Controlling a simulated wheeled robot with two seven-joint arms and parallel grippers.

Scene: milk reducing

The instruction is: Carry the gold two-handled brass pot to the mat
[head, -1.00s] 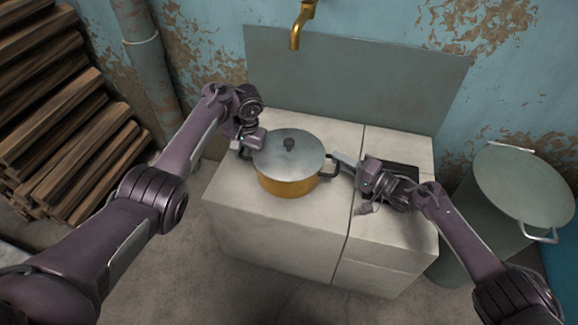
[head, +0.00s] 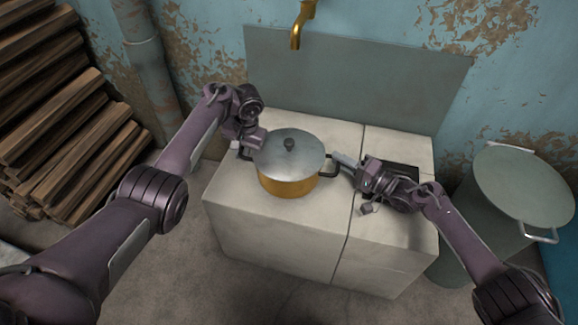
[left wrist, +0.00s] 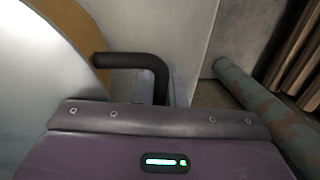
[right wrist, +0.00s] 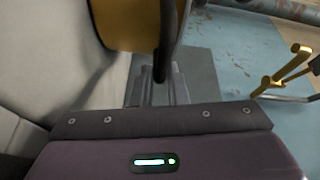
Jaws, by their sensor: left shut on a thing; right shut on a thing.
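The gold brass pot (head: 287,187) has a grey lid with a dark knob and two dark handles. It is level at the counter's (head: 285,230) middle-left; I cannot tell if its base touches the top. My left gripper (head: 249,147) is shut on its left handle, and this handle (left wrist: 130,60) shows between the fingers in the left wrist view. My right gripper (head: 341,165) is shut on the right handle, which shows as a dark bar (right wrist: 166,40) in the right wrist view. I cannot make out a mat for sure.
A dark flat thing (head: 407,170) lies on the counter's right part, partly behind my right gripper. A gold tap (head: 297,28) hangs over the grey backsplash (head: 350,75). A lidded grey bin (head: 515,190) stands at right, stacked wood (head: 60,130) at left.

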